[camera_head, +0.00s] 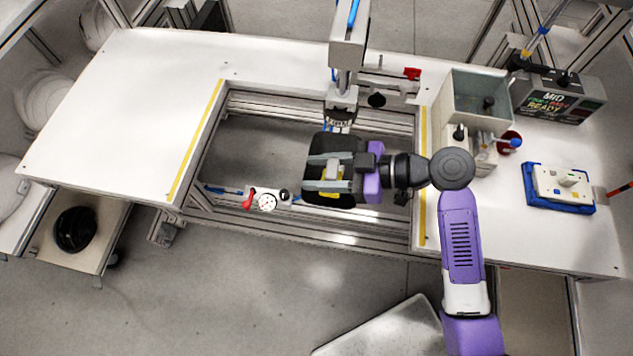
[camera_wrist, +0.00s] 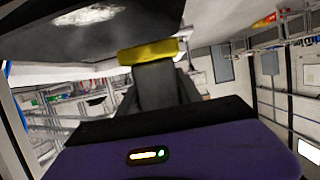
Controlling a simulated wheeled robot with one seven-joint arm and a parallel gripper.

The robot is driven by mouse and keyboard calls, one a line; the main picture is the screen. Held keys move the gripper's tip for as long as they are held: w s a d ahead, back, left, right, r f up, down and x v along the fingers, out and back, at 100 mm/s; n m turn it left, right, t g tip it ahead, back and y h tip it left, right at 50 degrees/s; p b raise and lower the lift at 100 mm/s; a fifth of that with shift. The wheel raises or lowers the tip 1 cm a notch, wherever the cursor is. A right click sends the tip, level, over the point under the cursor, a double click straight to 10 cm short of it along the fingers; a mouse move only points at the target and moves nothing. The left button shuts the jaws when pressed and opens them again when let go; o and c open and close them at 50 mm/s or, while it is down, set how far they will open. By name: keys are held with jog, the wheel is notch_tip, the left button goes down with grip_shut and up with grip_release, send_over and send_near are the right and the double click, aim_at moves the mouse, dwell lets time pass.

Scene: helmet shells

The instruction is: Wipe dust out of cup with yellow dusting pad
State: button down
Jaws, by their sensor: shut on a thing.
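My gripper (camera_head: 326,185) is in the middle of the head view, over the opening in the bench, and it also shows in the wrist view (camera_wrist: 155,75). It is shut on the yellow dusting pad (camera_wrist: 148,52), which sits across its fingertips. The black cup (camera_head: 328,143) is under the machine column, right at the gripper and partly hidden by it. In the wrist view its dark surface (camera_wrist: 55,42) fills the upper left, with a pale dust patch (camera_wrist: 92,15). The pad is close to the surface's edge; I cannot tell whether they touch.
The vertical machine column (camera_head: 350,45) stands behind the cup. A gauge with a red handle (camera_head: 266,202) is at the opening's front left. A grey-green bin (camera_head: 478,98) and a blue tray (camera_head: 560,203) are on the right bench. The left bench (camera_head: 120,110) is clear.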

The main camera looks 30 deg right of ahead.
aim_at(306, 170)
jog(key=shift+w+d+b, duration=0.5)
jog(key=shift+w+d, duration=0.3)
jog(key=shift+w, duration=0.35)
jog(key=shift+w+d+b, duration=0.5)
jog(key=shift+w+d, duration=0.3)
jog(key=shift+w, duration=0.3)
notch_tip(306, 170, down, 4)
jog(key=b, duration=0.3)
jog(key=shift+r, duration=0.1)
jog(key=shift+s+f+b, duration=0.1)
jog(key=shift+f+b, duration=0.7)
jog(key=shift+b, duration=0.8)
dwell(2.7)
jog(key=shift+s+a, duration=0.1)
jog(key=shift+s, duration=0.05)
jog(key=shift+s+a, duration=0.45)
jog(key=shift+s, duration=0.15)
